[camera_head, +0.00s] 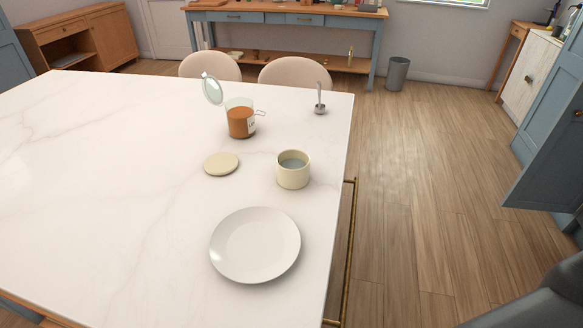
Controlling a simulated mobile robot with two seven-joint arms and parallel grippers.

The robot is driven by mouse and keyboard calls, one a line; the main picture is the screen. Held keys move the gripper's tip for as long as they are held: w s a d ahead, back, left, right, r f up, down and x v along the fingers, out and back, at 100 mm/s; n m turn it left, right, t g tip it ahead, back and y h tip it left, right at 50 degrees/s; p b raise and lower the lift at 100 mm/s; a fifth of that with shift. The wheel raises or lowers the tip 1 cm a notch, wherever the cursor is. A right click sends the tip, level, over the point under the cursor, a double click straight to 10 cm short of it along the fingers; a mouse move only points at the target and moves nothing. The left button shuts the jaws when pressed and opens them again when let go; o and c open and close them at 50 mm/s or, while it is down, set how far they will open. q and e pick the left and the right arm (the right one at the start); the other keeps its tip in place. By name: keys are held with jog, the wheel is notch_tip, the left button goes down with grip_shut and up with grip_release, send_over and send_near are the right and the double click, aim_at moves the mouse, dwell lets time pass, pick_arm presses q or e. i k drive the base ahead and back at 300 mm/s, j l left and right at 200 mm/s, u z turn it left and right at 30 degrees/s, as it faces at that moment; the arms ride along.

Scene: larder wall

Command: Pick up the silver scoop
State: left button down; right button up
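The silver scoop (320,108) is at the far right corner of the white marble table (100,180). Its small bowl rests on the tabletop and its thin handle points upward. It stands apart from the glass jar to its left. Neither of my grippers shows in the head view; only a dark part of my own body is at the lower right corner.
An open-lidded jar (240,121) with orange-brown contents, a cream pot (293,171), a round cream lid (221,164) and a white plate (255,245) stand on the table. A brass rail (349,250) runs along its right side. Wooden floor (420,190) lies open to the right.

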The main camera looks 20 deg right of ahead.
aim_at(319, 108)
jog(key=k+l, duration=0.1)
jog(key=l, duration=0.25)
jog(key=k+l+u, duration=0.1)
jog(key=l, duration=0.2)
jog(key=k+l, duration=0.1)
jog(key=l, duration=0.25)
jog(key=l+u, duration=0.25)
jog(key=l, duration=0.65)
jog(key=i+l+u, duration=0.1)
jog(key=l, duration=0.2)
jog(key=i+l, duration=0.1)
jog(key=l, duration=0.2)
jog(key=i+l+u, duration=0.15)
jog(key=l, duration=0.15)
jog(key=i+l+u, duration=0.1)
jog(key=i+l, duration=0.25)
jog(key=l, duration=0.15)
jog(key=i+l+u, duration=0.1)
jog(key=i+l, duration=0.25)
jog(key=l, duration=0.15)
